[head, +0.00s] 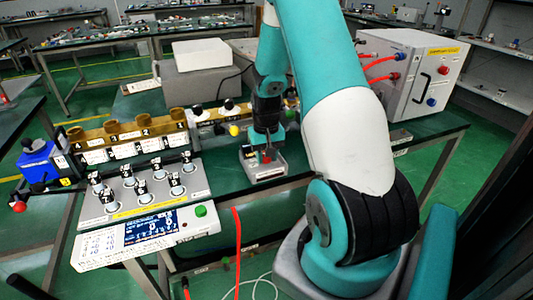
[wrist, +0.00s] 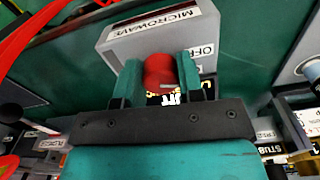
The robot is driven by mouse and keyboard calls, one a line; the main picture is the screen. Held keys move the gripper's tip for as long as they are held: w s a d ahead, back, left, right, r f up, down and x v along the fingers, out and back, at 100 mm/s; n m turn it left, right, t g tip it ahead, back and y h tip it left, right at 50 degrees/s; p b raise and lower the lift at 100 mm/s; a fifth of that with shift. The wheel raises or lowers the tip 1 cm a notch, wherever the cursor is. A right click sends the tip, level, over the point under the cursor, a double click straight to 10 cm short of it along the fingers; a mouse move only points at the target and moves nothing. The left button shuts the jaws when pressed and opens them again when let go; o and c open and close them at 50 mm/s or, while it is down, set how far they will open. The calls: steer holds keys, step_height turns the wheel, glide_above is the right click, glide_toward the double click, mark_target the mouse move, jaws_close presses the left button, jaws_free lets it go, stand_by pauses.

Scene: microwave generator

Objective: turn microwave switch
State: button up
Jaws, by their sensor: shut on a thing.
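The microwave switch box (wrist: 212,32) is a grey box with a "MICROWAVE" label and an "OFF" label in the wrist view. It also shows in the head view (head: 265,171) on the green table, below my arm's end. Its red knob (wrist: 159,71) sits between the two teal fingers of my gripper (wrist: 160,82). The fingers are shut on the knob, one on each side. In the head view my gripper (head: 266,148) points down at the box, and only a little red of the knob shows there.
A large white cabinet with red cables (head: 412,72) stands at the back right. A grey box (head: 202,80) stands behind.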

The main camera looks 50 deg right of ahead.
steer(key=m, duration=0.3)
steer(key=shift+r+m+p, duration=0.1)
steer(key=shift+m+p, duration=0.25)
steer(key=shift+m, duration=0.05)
steer(key=shift+w+m+p, duration=0.1)
steer(key=shift+m+p, duration=0.25)
steer(key=shift+m, duration=1.55)
steer(key=o, duration=0.9)
step_height(320, 180, up, 17)
steer(key=shift+r, duration=0.2)
